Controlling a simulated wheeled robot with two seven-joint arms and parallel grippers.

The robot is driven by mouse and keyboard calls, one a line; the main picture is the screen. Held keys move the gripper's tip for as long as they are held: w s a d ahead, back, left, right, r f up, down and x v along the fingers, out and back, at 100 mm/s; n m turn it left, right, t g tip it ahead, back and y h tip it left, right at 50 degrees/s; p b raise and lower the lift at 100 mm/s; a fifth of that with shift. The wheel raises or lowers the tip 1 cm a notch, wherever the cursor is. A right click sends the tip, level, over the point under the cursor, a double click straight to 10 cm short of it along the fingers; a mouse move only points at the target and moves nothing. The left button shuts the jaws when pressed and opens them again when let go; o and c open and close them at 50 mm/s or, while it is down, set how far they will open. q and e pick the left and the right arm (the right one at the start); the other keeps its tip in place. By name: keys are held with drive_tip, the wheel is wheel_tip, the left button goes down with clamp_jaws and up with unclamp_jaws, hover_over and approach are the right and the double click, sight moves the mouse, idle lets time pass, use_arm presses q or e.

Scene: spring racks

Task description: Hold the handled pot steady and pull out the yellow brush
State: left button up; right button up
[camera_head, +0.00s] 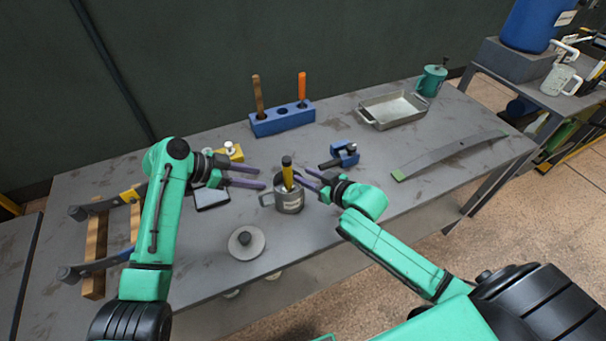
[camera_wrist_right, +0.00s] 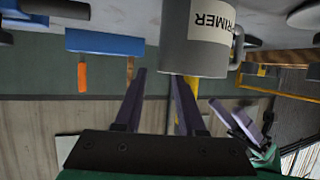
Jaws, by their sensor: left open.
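The handled pot (camera_head: 289,205) is a grey metal can standing on the table, with its handle (camera_head: 266,199) to the left. In the right wrist view it appears upside down with a PRIMER label (camera_wrist_right: 210,25). The yellow brush (camera_head: 287,163) stands up out of it, with a dark tip; some yellow (camera_wrist_right: 190,82) shows at the pot's rim in the wrist view. My left gripper (camera_head: 262,177) is open, left of the pot and apart from it. My right gripper (camera_head: 305,178) is open beside the brush, right of it; one finger (camera_wrist_right: 184,105) overlaps the brush in the wrist view.
A round lid (camera_head: 246,245) lies in front of the pot. A blue block (camera_head: 283,121) with upright tools, a metal tray (camera_head: 393,109) and a blue clamp (camera_head: 345,154) are behind. A curved spring (camera_head: 452,154) lies right. A rack (camera_head: 95,245) stands left.

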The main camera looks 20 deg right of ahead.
drive_tip(key=shift+x, duration=1.2)
clamp_jaws()
drive_tip(key=shift+s+f, duration=0.1)
drive_tip(key=shift+f, duration=0.05)
idle(0.3)
